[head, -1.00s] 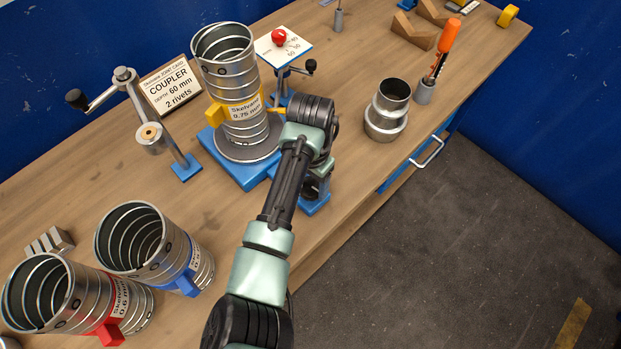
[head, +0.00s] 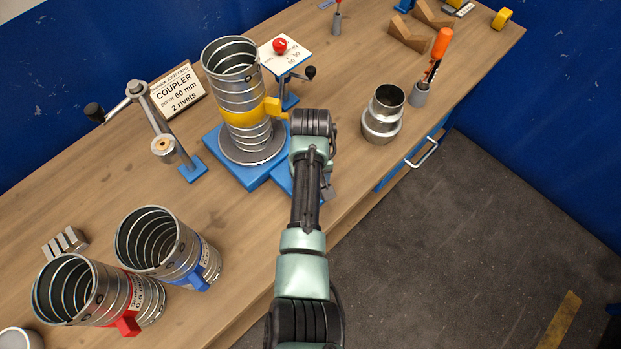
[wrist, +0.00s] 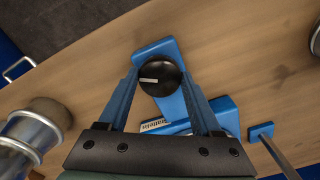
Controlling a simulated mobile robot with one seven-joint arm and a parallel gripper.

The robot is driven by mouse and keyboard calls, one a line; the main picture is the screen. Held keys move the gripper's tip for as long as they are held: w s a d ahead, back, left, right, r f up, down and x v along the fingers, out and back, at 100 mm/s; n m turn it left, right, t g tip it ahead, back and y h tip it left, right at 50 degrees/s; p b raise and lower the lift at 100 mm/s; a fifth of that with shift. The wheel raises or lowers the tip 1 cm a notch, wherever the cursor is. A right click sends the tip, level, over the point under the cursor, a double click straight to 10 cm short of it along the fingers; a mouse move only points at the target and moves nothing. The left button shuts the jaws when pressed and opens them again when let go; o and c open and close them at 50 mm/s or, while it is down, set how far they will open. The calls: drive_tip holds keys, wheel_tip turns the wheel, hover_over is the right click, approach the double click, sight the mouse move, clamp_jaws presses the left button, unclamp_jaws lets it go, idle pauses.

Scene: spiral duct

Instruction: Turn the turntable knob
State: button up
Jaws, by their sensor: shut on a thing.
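The turntable's black knob (wrist: 160,75) with a white pointer line sits on a blue arm of the turntable base in the wrist view. My gripper (wrist: 160,80) is shut on the knob, with one blue finger on each side. In the head view my wrist hides the knob and fingertips. The blue turntable base (head: 222,160) carries a round grey plate (head: 276,150). A tall spiral duct (head: 238,88) with a yellow band stands upright on the plate. A yellow tab (head: 274,107) points right from the duct, close to my wrist.
A crank stand (head: 165,140) is left of the turntable. A metal coupler (head: 383,113) and orange-handled tool (head: 438,55) are to the right. Bench in front of the coupler is clear.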

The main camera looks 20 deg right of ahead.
drive_tip(key=n+p, duration=0.1)
drive_tip(key=n, duration=0.5)
drive_tip(key=shift+w+r, duration=0.1)
drive_tip(key=shift+n, duration=0.4)
drive_tip(key=o, duration=1.4)
wheel_tip(320, 180, up, 13)
drive_tip(key=shift+b, duration=0.7)
